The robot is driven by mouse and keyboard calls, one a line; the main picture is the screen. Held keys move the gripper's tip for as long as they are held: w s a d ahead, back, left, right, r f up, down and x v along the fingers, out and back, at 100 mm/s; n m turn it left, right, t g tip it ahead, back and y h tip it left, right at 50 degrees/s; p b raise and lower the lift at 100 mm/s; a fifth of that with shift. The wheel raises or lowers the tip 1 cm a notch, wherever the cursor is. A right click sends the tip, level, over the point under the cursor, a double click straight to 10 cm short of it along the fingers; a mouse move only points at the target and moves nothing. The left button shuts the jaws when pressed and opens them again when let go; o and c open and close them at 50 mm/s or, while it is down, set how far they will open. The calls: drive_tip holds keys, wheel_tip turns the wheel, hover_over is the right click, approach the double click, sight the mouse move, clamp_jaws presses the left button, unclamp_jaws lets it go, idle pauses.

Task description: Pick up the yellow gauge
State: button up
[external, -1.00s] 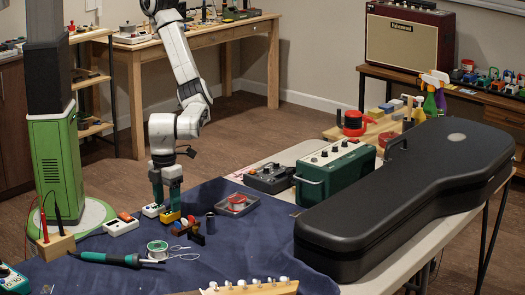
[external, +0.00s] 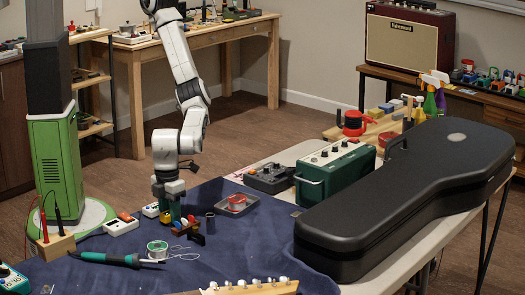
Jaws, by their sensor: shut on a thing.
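The yellow gauge (external: 165,218) is a small yellow piece on the dark blue cloth, largely hidden by the fingers. My gripper (external: 170,216) points down with its green fingers low at the cloth, shut on the yellow gauge. I cannot tell whether the gauge is clear of the cloth.
Dark and coloured small parts (external: 190,229) lie just right of the fingers. White boxes (external: 121,225) stand to the left. A solder spool (external: 157,249) and a soldering iron (external: 115,259) lie in front. A metal tray (external: 237,203) and a black guitar case (external: 400,200) are to the right.

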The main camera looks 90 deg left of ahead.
drive_tip(key=c, duration=0.4)
drive_tip(key=shift+r, duration=0.1)
